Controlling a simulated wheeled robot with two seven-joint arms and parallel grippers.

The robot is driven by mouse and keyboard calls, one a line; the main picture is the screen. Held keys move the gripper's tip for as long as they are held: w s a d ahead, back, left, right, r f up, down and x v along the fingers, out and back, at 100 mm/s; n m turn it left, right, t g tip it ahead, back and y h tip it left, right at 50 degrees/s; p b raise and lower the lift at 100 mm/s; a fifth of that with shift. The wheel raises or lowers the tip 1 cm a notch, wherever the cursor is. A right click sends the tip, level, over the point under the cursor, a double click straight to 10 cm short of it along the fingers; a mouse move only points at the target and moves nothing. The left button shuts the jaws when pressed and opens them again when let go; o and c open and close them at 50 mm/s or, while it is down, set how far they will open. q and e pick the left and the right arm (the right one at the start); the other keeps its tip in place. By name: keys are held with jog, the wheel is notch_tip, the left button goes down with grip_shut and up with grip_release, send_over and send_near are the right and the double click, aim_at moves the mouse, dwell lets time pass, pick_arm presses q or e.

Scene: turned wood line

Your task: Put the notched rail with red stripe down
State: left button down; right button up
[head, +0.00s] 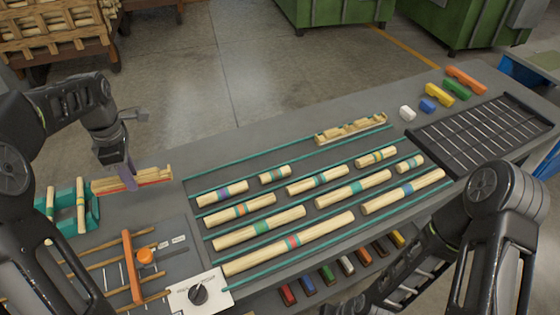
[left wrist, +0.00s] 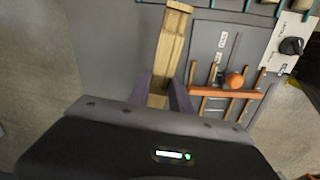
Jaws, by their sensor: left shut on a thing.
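The notched rail with red stripe (head: 155,178) is a pale wooden bar with a red line along its lower side, at the left part of the bench. My left gripper (head: 128,178) points down and is shut on the rail. In the left wrist view, the rail (left wrist: 172,45) runs away from between the fingers (left wrist: 163,95), over the grey top. I cannot tell whether its underside touches the bench. My right arm shows at the lower right, but its gripper is out of the frame.
A teal tray (head: 95,211) with short turned pieces stands just left of the rail. An orange-barred fixture (head: 133,268) and a white dial panel (head: 190,294) lie nearer. Striped dowels (head: 290,243) lie between teal strips; another notched rail (head: 350,130) lies behind them.

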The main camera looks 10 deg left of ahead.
pick_arm(q)
jog(key=shift+d+r+n, duration=0.1)
jog(key=shift+d+n, duration=0.15)
jog(key=shift+n, duration=0.65)
send_over(149, 209)
jog(key=shift+f+p, duration=0.45)
jog(key=shift+f, duration=2.75)
jog(key=shift+f, duration=0.1)
jog(key=shift+f+p, duration=0.3)
jog(key=shift+f, duration=1.45)
